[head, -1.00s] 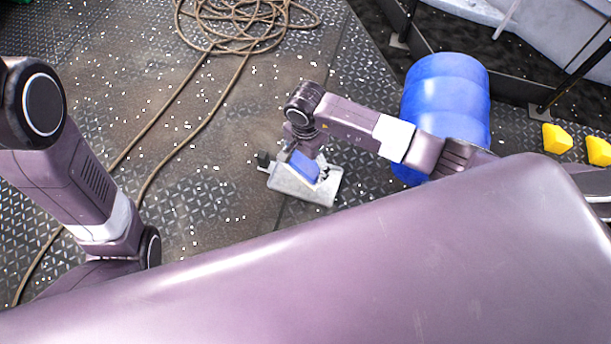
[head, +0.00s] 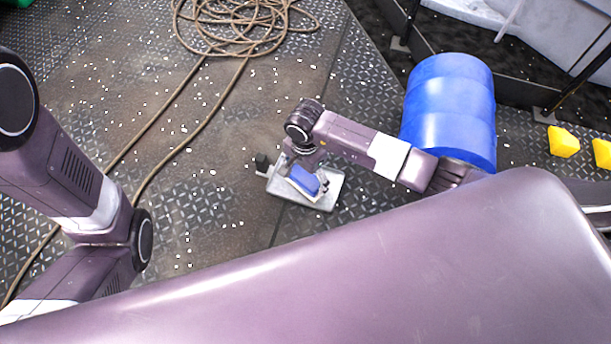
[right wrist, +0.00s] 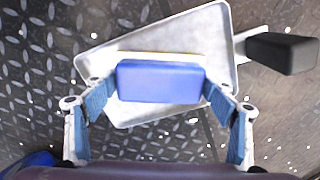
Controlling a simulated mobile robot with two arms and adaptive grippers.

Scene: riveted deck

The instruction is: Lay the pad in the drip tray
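The blue pad (head: 305,179), with a white layer along its edge, is between the fingers of my right gripper (head: 307,174). In the right wrist view the pad (right wrist: 160,82) sits squarely between the two fingertips, which close on its short ends. The pale grey drip tray (head: 325,200) lies on the deck under it. The tray (right wrist: 178,30) shows turned relative to the pad, with its black handle (right wrist: 283,53) at the right. The pad is over the tray's inside; I cannot tell whether it touches the floor. My left gripper is out of view.
A blue drum (head: 448,105) stands right of the tray, near my right arm. A coiled brown rope (head: 235,25) lies at the back, its lines running to the left. Yellow blocks (head: 563,141) are at the far right.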

